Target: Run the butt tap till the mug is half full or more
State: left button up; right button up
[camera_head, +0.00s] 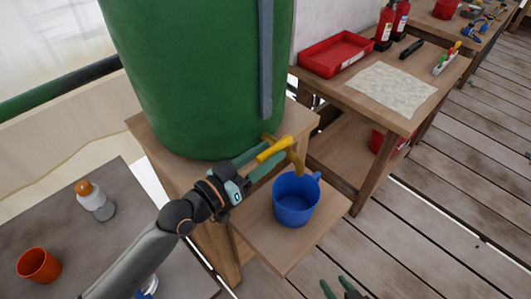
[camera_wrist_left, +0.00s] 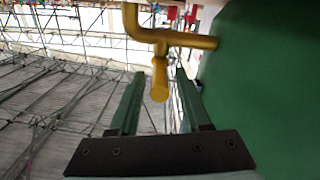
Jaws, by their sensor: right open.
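The green butt (camera_head: 195,70) stands on a wooden stand, with a yellow tap low on its side. The tap handle (camera_head: 274,149) also shows in the left wrist view (camera_wrist_left: 159,80). The tap's spout (camera_head: 297,163) points down above the blue mug (camera_head: 296,199). The mug stands upright on a low wooden shelf; its inside looks plain blue, and I see no water stream. My left gripper (camera_head: 270,157) is open, its fingers on either side of the handle, with gaps showing in the wrist view (camera_wrist_left: 158,78). My right gripper (camera_head: 338,287) is open and empty at the bottom edge.
The wooden shelf (camera_head: 262,233) has bare room around the mug. A grey table (camera_head: 60,225) at left holds an orange cup (camera_head: 38,265) and an orange-capped bottle (camera_head: 95,200). A bench at right holds a red tray (camera_head: 334,54) and paper (camera_head: 385,88).

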pick_arm(q)
grip_shut()
dwell(1.2)
